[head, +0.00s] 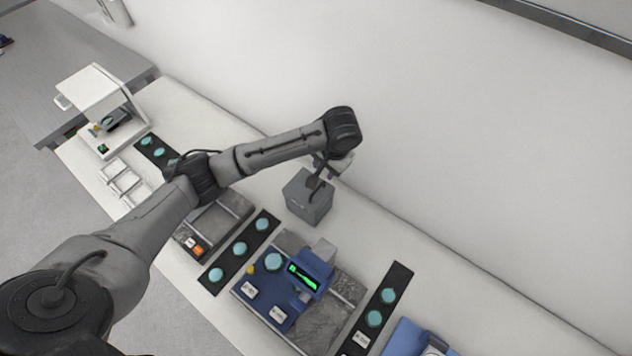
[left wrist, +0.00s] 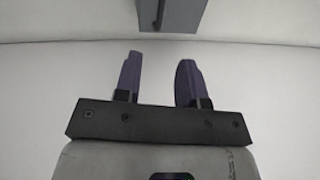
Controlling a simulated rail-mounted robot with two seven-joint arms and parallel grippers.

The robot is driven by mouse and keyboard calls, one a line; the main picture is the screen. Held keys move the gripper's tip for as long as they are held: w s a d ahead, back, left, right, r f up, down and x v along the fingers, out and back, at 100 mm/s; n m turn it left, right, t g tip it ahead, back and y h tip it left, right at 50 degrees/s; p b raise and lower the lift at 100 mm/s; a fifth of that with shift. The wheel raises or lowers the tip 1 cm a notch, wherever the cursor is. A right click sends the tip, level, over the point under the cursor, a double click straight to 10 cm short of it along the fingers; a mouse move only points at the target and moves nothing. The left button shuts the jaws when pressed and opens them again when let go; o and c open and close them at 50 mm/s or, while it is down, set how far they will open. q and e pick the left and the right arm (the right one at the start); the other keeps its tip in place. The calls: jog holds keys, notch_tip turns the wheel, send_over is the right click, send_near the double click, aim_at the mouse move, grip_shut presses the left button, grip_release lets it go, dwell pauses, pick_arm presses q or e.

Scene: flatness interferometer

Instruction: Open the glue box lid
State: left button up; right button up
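A grey box (head: 308,199) with a small marking on its front stands on the white bench near the wall; I take it to be the glue box. Its lid looks shut, though my arm hides part of the top. My left gripper (head: 322,172) is over or just behind the box's top in the head view. In the left wrist view its two dark fingers (left wrist: 159,72) are apart with nothing between them. A grey block, apparently the box (left wrist: 185,15), shows at the top edge of that view, beyond the fingertips. My right gripper is not in view.
In front stand a blue instrument with a green display (head: 303,278) and dark strips with teal discs (head: 240,248). A white open-framed device (head: 103,110) stands at the far left. The wall (head: 450,120) rises behind the bench. Bench right of the box is clear.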

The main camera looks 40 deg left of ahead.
aim_at(318, 189)
pick_arm(q)
jog(key=a+f, duration=0.1)
jog(key=f, duration=0.3)
jog(key=a+f, duration=0.1)
jog(key=f, duration=0.3)
jog(key=f+p, duration=0.1)
jog(key=f, duration=0.4)
jog(key=shift+w+a+f, duration=0.1)
jog(key=shift+a, duration=0.3)
jog(key=shift+c, duration=0.5)
grip_shut()
